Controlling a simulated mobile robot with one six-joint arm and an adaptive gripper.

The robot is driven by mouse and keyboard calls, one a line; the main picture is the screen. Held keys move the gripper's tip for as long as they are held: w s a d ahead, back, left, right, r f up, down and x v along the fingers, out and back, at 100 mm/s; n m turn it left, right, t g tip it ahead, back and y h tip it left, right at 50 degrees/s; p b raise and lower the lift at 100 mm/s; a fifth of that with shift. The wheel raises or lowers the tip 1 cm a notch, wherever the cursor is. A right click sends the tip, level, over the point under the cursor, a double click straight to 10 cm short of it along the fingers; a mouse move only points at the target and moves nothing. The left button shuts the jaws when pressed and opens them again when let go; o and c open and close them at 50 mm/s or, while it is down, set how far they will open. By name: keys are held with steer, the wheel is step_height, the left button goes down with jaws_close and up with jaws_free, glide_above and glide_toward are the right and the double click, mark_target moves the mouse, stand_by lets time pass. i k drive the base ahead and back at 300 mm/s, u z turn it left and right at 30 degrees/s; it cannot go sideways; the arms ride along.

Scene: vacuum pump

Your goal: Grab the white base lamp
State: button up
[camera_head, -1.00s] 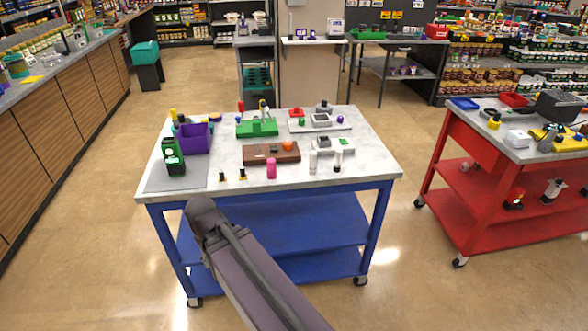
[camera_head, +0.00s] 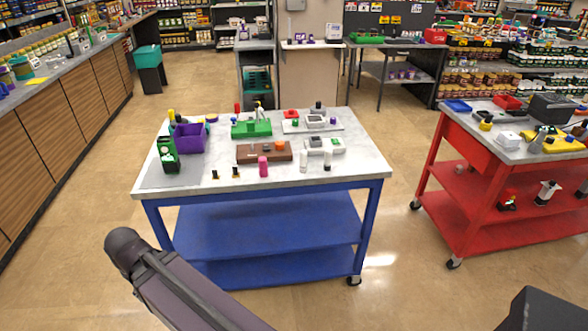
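Two small upright whitish pieces stand near the front right of the blue table's top: a white one (camera_head: 304,161) and, just right of it, a white one with dark parts (camera_head: 327,160). Either may be the white base lamp; they are too small here to tell. My arm crosses the bottom of the view, in front of the table and apart from these pieces. My gripper's fingers cannot be made out.
The blue table (camera_head: 352,160) also holds a purple bin (camera_head: 189,139), a green block (camera_head: 251,129), a brown block (camera_head: 264,153), a pink cylinder (camera_head: 263,167) and several small parts. A red cart (camera_head: 470,165) stands at right. Floor between them is clear.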

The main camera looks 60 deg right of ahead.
mark_target(303, 165)
steer(key=u, duration=0.1)
steer(key=k, duration=1.2)
steer(key=z, duration=2.25)
steer(key=i, duration=0.7)
steer(key=u, duration=0.2)
